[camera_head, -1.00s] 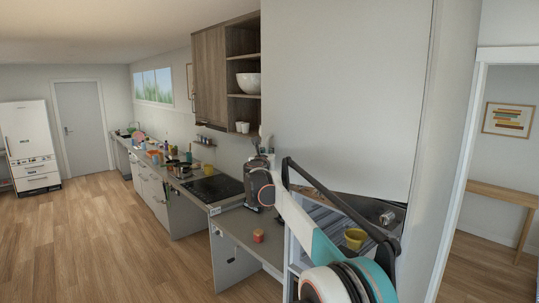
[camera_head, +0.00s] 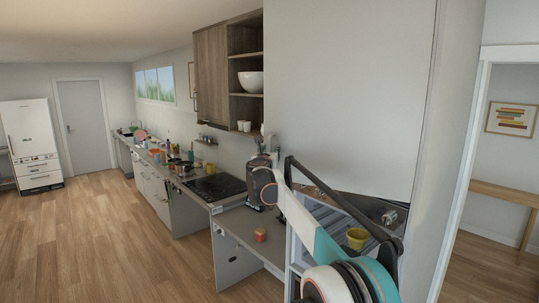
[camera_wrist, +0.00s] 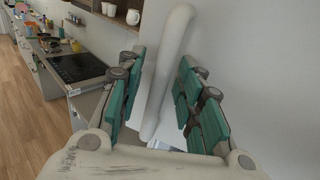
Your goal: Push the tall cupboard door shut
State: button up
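A tall, plain pale panel (camera_head: 345,85) fills the right middle of the head view. It looks like part of the tall cupboard, but I cannot tell whether it is the door. My gripper (camera_head: 260,175) is left of the panel's lower part, over the counter. In the wrist view my gripper (camera_wrist: 160,68) is open, its teal-padded fingers apart. A pale rounded bar (camera_wrist: 168,70), perhaps a handle, shows upright and slightly tilted between them. I cannot tell whether it touches the fingers. My arm hides part of the area below the panel.
A yellow cup (camera_head: 357,238) sits in an open area below the panel, partly behind my arm. A small red-orange item (camera_head: 260,235) stands on the low counter (camera_head: 236,225). A black cooktop (camera_head: 212,186) lies beyond. The wooden floor (camera_head: 110,235) at left is clear.

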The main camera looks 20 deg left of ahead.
jog(key=shift+s, duration=0.1)
jog(key=s+d, duration=0.2)
jog(key=s, duration=0.9)
jog(key=shift+s+d, duration=0.15)
jog(key=shift+s, duration=0.1)
dwell(0.5)
dwell(0.4)
